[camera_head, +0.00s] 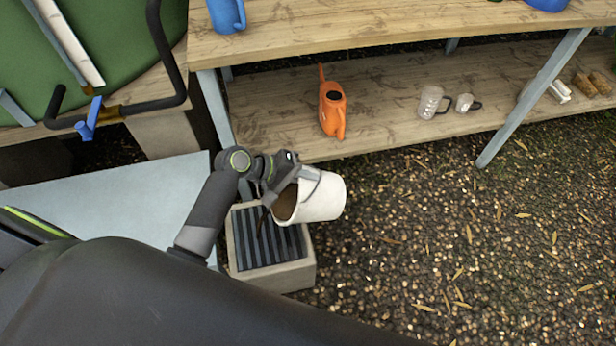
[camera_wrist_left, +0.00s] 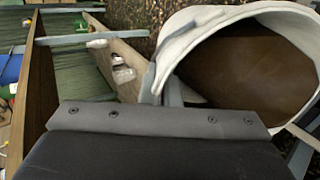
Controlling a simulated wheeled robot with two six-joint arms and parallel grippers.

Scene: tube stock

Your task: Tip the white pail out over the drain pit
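The white pail (camera_head: 324,198) is tipped on its side above the right part of the drain pit (camera_head: 298,276), its mouth facing left over the dark grate (camera_head: 270,243). My left gripper (camera_head: 290,182) is at the pail's rim and holds it up; the exact grip on it is hidden. In the left wrist view the pail (camera_wrist_left: 172,50) fills the upper right, its mouth showing brown inside. I cannot tell how much of that is contents. A thin dark streak hangs below the mouth; I cannot tell whether it is liquid. My right gripper is out of view.
A wooden shelf unit (camera_head: 400,30) stands behind, with an orange watering can (camera_head: 333,108) and two mugs (camera_head: 430,102) on its lower board. A pale slab (camera_head: 120,195) lies left of the pit. A green tank (camera_head: 110,30) with a blue tap (camera_head: 90,120) is at upper left. Gravel ground on the right is clear.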

